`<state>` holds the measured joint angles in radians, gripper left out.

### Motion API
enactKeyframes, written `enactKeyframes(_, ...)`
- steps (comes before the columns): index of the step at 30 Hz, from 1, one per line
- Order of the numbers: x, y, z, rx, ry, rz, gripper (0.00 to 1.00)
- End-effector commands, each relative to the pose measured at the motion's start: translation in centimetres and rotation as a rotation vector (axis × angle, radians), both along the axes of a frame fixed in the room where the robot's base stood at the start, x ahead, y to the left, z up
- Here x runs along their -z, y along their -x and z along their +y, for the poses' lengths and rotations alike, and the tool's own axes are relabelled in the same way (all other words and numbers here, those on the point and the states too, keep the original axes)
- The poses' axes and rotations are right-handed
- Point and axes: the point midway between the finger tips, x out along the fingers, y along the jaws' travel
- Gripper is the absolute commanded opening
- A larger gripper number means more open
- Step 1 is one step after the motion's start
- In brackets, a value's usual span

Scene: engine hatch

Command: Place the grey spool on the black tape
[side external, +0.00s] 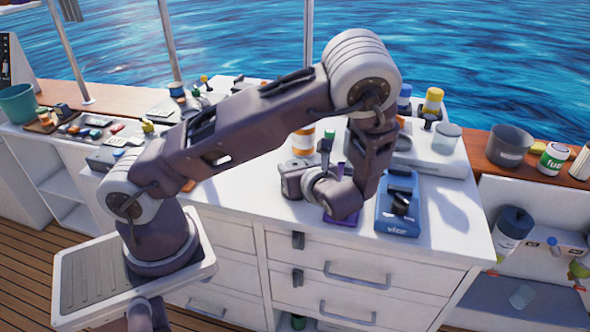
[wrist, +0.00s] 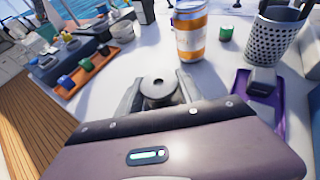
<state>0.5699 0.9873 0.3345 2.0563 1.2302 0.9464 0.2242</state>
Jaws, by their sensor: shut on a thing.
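My gripper (wrist: 158,98) is shut on the grey spool (wrist: 157,83), which sits upright between the two fingers in the wrist view, its centre hole facing up. A dark part shows at the spool's lower edge, and I cannot tell whether it is the spool or the black tape. I cannot pick out the black tape for sure in either view. In the side view my gripper (side external: 290,180) is low over the white counter, and the spool is hidden there.
An orange-and-white can (wrist: 190,35) stands just beyond the spool. A purple tray (wrist: 248,88) and a perforated cup (wrist: 275,40) are on the right. An orange tray (wrist: 98,62) with coloured pieces lies left. A blue vise (side external: 390,215) stands at the counter's right.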

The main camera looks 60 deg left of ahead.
Motion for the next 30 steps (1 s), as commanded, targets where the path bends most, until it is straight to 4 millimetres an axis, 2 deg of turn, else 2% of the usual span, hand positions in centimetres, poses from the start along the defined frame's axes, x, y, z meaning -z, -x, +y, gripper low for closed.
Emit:
enactKeyframes(2,0.6,0.0,0.0,0.001,0.0,-0.001,0.04)
enactKeyframes(11,0.7,0.0,0.0,0.001,0.0,-0.001,0.04)
enactKeyframes(12,0.7,0.0,0.0,0.0,0.001,-0.002,0.52)
enactKeyframes(14,0.7,0.0,0.0,0.0,0.001,-0.002,0.63)
enactKeyframes(15,0.7,0.0,0.0,0.0,0.001,-0.002,0.66)
enactKeyframes(24,0.4,0.0,0.0,0.0,0.001,-0.002,0.66)
enactKeyframes(26,0.2,0.0,-0.7,0.003,0.002,-0.003,0.66)
enactKeyframes(30,-1.2,0.5,-4.0,0.005,0.004,-0.006,0.66)
